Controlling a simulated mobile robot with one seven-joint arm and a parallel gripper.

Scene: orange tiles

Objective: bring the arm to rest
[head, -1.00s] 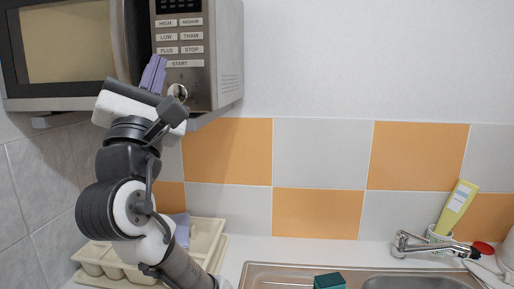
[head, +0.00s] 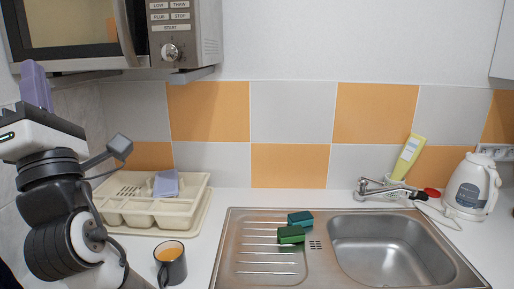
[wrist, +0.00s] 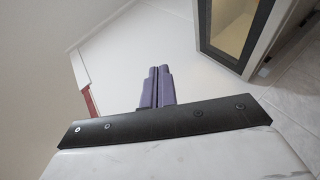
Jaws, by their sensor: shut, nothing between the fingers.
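My gripper (head: 37,86) is at the left of the head view, raised in front of the wall and below the left part of the microwave. Its purple fingers point up. In the wrist view my gripper (wrist: 158,86) has its two fingers together with nothing between them. The microwave (head: 190,30) is at the upper left of the head view with its door shut, and a corner of it shows in the wrist view (wrist: 238,30). My gripper appears apart from it.
A cream dish rack (head: 130,215) holding a purple-grey sponge or cloth (head: 166,184) stands on the counter. A dark mug (head: 171,265) is near my arm. Two green sponges (head: 291,235) lie by the sink (head: 390,245). A kettle (head: 470,190) stands at the right.

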